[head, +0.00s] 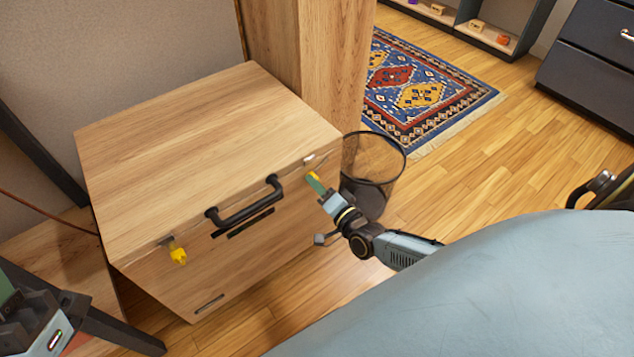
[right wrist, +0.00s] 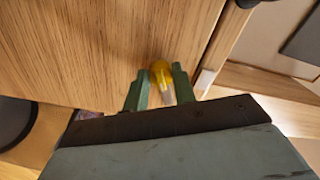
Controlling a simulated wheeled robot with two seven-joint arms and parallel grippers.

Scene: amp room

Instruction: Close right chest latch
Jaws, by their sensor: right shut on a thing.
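The wooden chest (head: 190,130) stands with its lid down and a black handle (head: 245,205) on its front. The right latch (head: 314,175) is yellow and sits near the front's right end, mostly hidden by my right gripper (head: 317,184). In the right wrist view the yellow latch (right wrist: 161,74) lies between the two green fingers, which are shut on it. The left latch (head: 178,254), also yellow, hangs down from its mount below the lid's edge. My left gripper (head: 25,318) is at the lower left, away from the chest, with its fingertips cut off by the frame.
A black mesh bin (head: 372,185) stands close by the chest's right side, behind my right gripper. A wooden post (head: 320,60) rises behind the chest. A patterned rug (head: 415,90) and dark drawers (head: 595,65) are farther back.

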